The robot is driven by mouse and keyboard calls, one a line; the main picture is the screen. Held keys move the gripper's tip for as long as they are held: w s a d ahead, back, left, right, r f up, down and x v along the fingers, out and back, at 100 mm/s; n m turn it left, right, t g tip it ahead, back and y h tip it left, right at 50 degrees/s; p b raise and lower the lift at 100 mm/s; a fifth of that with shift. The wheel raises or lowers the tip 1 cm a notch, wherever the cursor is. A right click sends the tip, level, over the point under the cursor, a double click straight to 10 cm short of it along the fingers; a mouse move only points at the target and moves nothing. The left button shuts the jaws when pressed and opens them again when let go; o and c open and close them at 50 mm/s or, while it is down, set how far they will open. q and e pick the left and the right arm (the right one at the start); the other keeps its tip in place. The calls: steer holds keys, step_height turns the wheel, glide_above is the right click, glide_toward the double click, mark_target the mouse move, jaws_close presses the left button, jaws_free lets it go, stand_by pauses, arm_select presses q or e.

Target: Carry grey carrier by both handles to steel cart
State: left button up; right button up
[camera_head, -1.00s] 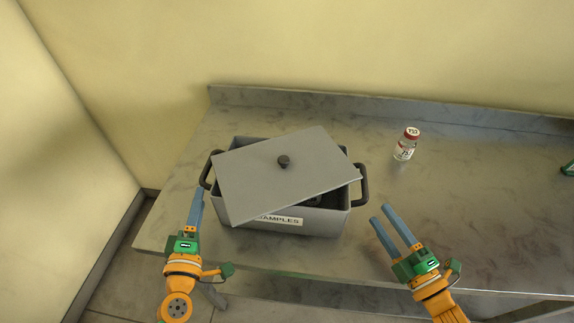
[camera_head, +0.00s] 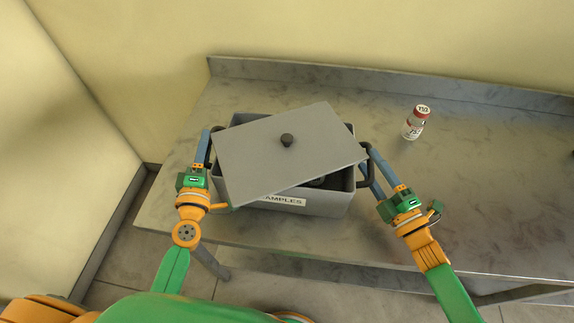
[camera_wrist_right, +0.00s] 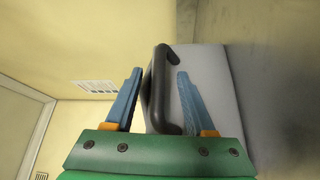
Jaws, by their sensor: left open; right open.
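The grey carrier (camera_head: 325,203) stands on the steel bench, with a label ending in "AMPLES" on its front. Its grey lid (camera_head: 262,155), with a black knob, lies askew across the top and leaves gaps at the corners. My left gripper (camera_head: 206,146) is open at the left handle, which is partly hidden behind its fingers. My right gripper (camera_head: 376,168) is open at the black right handle (camera_head: 364,183). In the right wrist view the handle (camera_wrist_right: 160,90) lies between the two spread fingers (camera_wrist_right: 158,80). I cannot identify the steel cart for certain.
A small vial with a red band (camera_head: 416,122) stands on the steel bench (camera_head: 480,190), right of the carrier. The bench has a raised back edge (camera_head: 300,77) against the yellow wall. The bench between vial and right edge is clear.

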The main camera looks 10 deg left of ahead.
arm_select(q)
steer(key=shift+w+r, duration=0.1)
steer(key=shift+w, duration=0.45)
arm_select(e)
steer(key=shift+w+a+r, duration=0.1)
steer(key=shift+w+a, duration=0.2)
steer(key=shift+w, duration=0.15)
arm_select(q)
jaws_close()
arm_select(e)
jaws_close()
arm_select(q)
steer(key=shift+a, duration=0.1)
